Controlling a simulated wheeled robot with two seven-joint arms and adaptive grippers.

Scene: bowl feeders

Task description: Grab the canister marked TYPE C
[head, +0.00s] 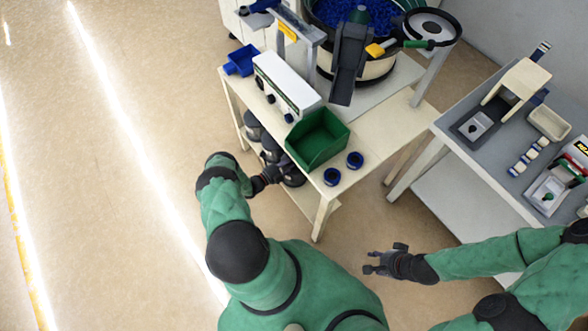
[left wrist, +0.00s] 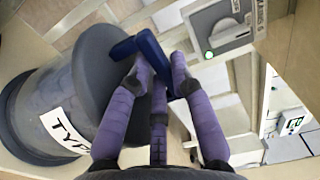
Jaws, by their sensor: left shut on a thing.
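A grey canister (left wrist: 55,100) with a dark lid and a blue handle (left wrist: 140,47) fills the left of the left wrist view. Its white label (left wrist: 68,129) reads "TYP"; the rest is hidden behind my finger. My left gripper (left wrist: 160,72) is shut on the blue handle, with purple fingers on both sides of it. In the head view my left gripper (head: 262,182) reaches to the dark canisters (head: 270,150) on the lower shelf of the cream table. My right gripper (head: 378,262) is open and empty, above the floor between the tables.
The cream table (head: 385,135) overhangs the canisters and carries a green bin (head: 318,140), two blue rings and a bowl feeder (head: 355,68) with blue parts. A grey table (head: 465,150) with devices stands at the right. The floor at left is clear.

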